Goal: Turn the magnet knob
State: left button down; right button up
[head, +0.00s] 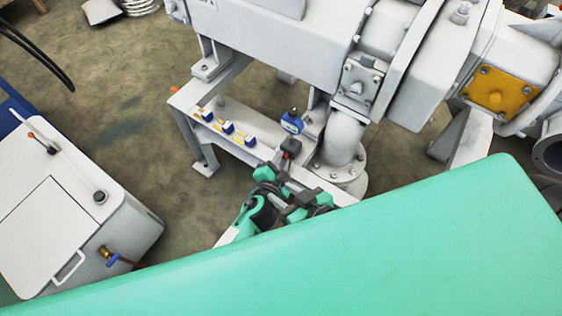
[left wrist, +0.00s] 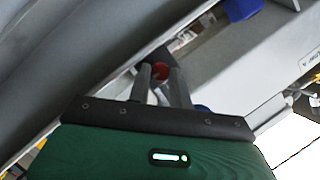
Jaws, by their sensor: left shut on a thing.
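My left gripper (head: 287,160) reaches up to a small dark block with a red knob (head: 292,145) at the rim of the white machine frame. In the left wrist view, the two grey fingers (left wrist: 161,78) are shut on the red knob (left wrist: 160,70), and its face shows between them. The fingers cover the knob's sides. A blue round gauge (head: 292,122) stands just behind the block in the head view. I cannot make out my right gripper; the large green surface fills the lower right.
Several blue-and-yellow items (head: 227,127) lie along the frame ledge left of the knob. A grey pipe elbow (head: 344,140) stands close on the right. A white cabinet (head: 95,220) with levers is at left. Open floor (head: 125,120) lies between.

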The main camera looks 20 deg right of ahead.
dwell(0.3)
pick_arm(q)
jog(key=c, duration=1.3)
grip_release()
jog(key=shift+o, duration=0.2)
jog(key=shift+s, duration=0.1)
jog(key=shift+f, duration=0.1)
